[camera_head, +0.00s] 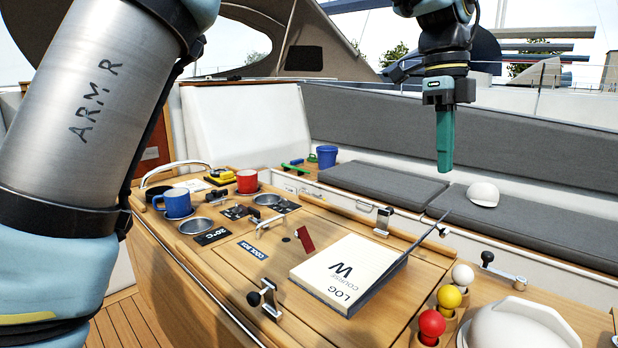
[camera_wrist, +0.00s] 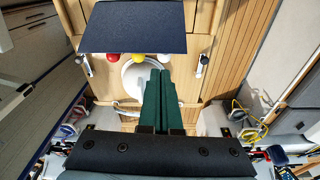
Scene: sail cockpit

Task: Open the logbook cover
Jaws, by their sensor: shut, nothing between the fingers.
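The logbook (camera_head: 345,272) lies on the wooden cockpit table, with its white page reading "LOG COURSE W" exposed. Its dark cover (camera_head: 402,254) stands up tilted along the page's right side, seen nearly edge-on. In the wrist view the cover (camera_wrist: 132,27) is a dark blue panel at the top, and no page shows there. My gripper (camera_head: 445,168) has green fingers pointing down, shut and empty. It hangs above and behind the cover, apart from it, over the grey bench. The fingers also show in the wrist view (camera_wrist: 160,75), below the panel.
Red (camera_head: 431,325), yellow (camera_head: 449,298) and white (camera_head: 463,275) balls and a white helmet-like object (camera_head: 520,325) are at the table's right end. A blue mug (camera_head: 177,204) and a red mug (camera_head: 247,181) stand at left. A small red object (camera_head: 305,239) is near the logbook.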

